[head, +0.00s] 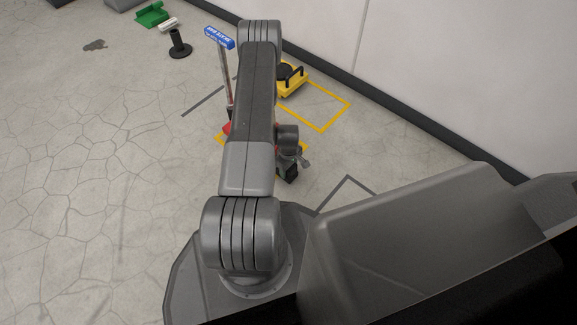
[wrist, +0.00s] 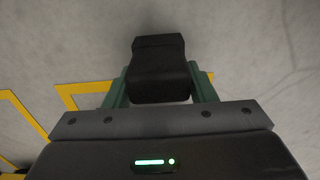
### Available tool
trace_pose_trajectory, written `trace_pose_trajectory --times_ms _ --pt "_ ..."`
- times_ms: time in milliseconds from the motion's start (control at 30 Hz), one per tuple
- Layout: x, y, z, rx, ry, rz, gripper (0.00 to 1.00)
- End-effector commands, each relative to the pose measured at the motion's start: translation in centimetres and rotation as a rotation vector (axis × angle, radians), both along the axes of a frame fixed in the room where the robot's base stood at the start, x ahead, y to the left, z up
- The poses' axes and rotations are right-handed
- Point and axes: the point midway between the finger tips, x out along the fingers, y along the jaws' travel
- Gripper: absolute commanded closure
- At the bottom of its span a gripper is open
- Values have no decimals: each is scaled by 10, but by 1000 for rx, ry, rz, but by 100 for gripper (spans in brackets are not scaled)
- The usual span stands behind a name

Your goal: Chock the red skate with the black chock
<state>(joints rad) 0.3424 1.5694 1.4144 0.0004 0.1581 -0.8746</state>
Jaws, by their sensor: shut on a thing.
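My gripper (wrist: 159,92) is shut on the black chock (wrist: 158,66), which sits between its green fingers in the wrist view. In the head view the black chock (head: 289,173) shows as a dark block below my wrist, and its underside is hidden. The red skate (head: 227,128) is mostly hidden behind my arm in the head view; only a small red part shows at the arm's left edge, by a yellow floor line. The red skate does not show in the wrist view.
A post with a blue sign (head: 219,37) stands just left of my arm. A yellow skate with a black handle (head: 291,82) sits near the wall, by a yellow floor outline (head: 322,130). A black stand (head: 179,45) and a green object (head: 151,14) lie far left.

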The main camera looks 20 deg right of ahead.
Motion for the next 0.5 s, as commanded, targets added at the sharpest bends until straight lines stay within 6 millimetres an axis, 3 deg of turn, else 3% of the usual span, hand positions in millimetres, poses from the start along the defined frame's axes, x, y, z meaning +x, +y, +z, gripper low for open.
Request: trace_pose_trajectory --times_ms 267,300,400,500 --pt "0 0 -1 0 0 0 82" --pt "0 0 -1 0 0 0 46" --pt "0 0 -1 0 0 0 26" --pt "0 0 -1 0 0 0 24"
